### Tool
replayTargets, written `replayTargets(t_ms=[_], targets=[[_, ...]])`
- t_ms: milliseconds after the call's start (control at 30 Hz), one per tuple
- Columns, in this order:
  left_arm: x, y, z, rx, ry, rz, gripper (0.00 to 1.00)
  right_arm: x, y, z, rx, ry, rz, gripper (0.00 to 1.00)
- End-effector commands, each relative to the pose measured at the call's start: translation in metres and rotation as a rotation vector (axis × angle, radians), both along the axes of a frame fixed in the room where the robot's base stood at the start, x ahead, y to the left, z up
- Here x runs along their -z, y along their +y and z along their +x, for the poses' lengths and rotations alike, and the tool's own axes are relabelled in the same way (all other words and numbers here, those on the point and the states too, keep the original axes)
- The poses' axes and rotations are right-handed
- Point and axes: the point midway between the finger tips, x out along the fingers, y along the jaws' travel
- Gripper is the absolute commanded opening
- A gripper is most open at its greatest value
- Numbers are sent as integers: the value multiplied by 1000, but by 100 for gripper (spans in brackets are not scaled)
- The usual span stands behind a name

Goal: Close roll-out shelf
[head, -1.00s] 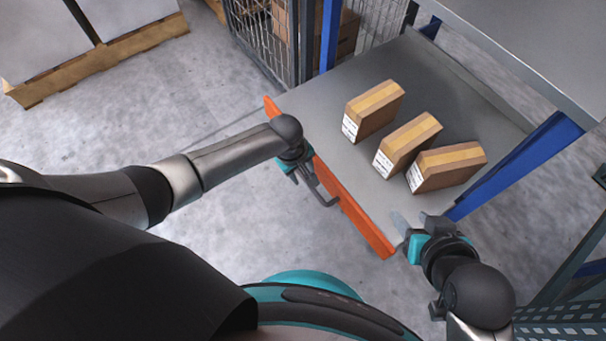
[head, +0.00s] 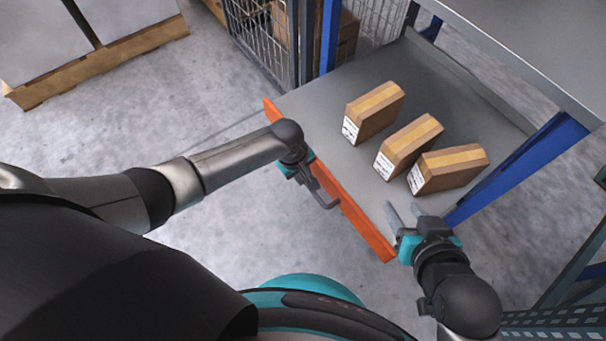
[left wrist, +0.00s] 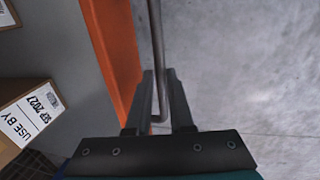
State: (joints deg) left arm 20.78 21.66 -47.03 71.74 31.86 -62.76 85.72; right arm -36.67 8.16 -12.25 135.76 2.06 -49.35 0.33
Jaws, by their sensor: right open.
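The roll-out shelf (head: 335,105) is a grey deck with an orange front edge (head: 355,215), pulled out from a blue-posted rack. A grey bar handle (head: 325,198) is on the orange edge; it also shows in the left wrist view (left wrist: 156,40). My left gripper (head: 308,172) is at the handle. In the left wrist view its fingers (left wrist: 160,85) are closed around the bar. My right gripper (head: 403,211) is open and empty, its fingers over the near right corner of the shelf. Whether they touch the deck is unclear.
Three brown cartons (head: 374,110) (head: 408,146) (head: 447,168) stand on the deck. Blue posts (head: 515,170) flank the shelf, and a grey upper shelf (head: 540,40) overhangs at right. A wire cage (head: 262,40) stands behind left. The floor (head: 200,110) at left is clear up to a pallet (head: 95,60).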

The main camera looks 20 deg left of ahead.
Motion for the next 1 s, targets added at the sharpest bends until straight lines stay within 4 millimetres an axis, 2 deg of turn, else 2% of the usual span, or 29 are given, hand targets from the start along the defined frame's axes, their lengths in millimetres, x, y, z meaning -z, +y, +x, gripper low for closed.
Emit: replayTargets(t_ms=[33,167,1000], targets=[[0,0,0,0,0,0,13,0,0,0,0,0,0,50],[0,0,0,0,0,0,0,0,0,0,0,0,0,50],[0,0,0,0,1,1,0,0,0,0,0,1,0,50]])
